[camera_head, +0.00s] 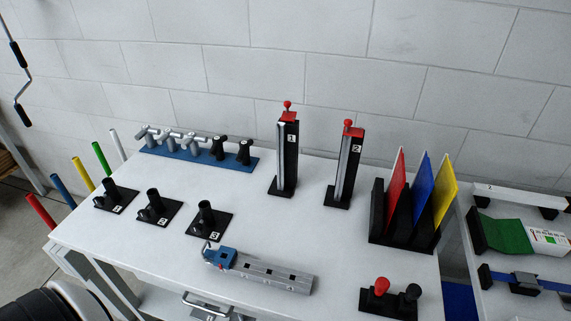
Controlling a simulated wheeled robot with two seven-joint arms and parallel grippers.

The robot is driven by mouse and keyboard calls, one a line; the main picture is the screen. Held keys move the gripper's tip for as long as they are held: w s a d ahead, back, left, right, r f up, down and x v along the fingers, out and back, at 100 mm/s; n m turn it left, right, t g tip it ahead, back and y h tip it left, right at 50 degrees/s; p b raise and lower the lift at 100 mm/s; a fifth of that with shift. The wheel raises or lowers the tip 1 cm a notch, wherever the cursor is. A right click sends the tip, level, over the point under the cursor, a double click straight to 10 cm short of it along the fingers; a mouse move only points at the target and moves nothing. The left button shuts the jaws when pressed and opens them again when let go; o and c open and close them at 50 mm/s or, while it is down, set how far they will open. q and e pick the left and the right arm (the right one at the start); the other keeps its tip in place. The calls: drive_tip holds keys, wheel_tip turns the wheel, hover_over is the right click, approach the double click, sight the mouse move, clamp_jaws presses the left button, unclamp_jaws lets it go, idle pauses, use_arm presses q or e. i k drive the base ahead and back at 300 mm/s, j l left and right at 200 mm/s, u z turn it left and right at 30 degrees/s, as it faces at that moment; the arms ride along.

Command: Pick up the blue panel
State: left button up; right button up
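The blue panel (424,190) stands tilted in a black slotted holder (378,228) on the right part of the white table. It is between a red panel (396,185) on its left and a yellow panel (445,190) on its right. The lower edge of the blue panel is hidden in the holder, and the yellow panel is close beside it. Neither of my grippers shows in the head view.
Two upright black stands with red knobs, one (287,155) labelled 1 and one (346,168) labelled 2, are left of the holder. A blue-and-grey tool (262,270) and a red-and-black knob base (388,302) lie in front. A shelf (510,210) stands right.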

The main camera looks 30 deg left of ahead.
sight(423, 184)
drive_tip(key=l+u, duration=0.45)
drive_tip(key=l, duration=0.15)
drive_tip(key=l+u, duration=0.45)
drive_tip(key=l, duration=0.15)
